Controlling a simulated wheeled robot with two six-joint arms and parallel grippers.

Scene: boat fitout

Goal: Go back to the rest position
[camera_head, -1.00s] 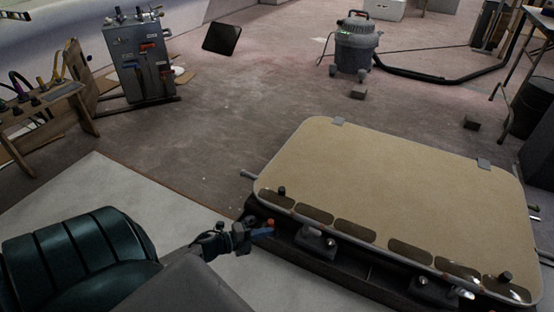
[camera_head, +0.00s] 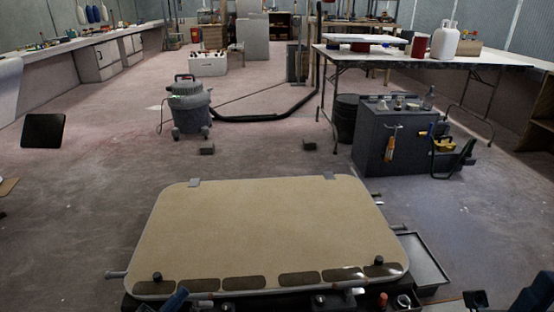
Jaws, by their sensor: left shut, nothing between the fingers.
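A small blue and dark part of my left gripper (camera_head: 175,299) shows at the bottom edge of the head view, by the near left corner of a tan-topped board. It is shut with nothing in it, and most of it is cut off by the picture's edge.
The tan board (camera_head: 265,225) on my front fills the lower middle. A shop vacuum (camera_head: 189,108) with a black hose stands ahead on the floor, near small dark blocks (camera_head: 207,148). A dark tool cabinet (camera_head: 385,150) and a white table (camera_head: 430,60) stand right. The left floor is mostly clear.

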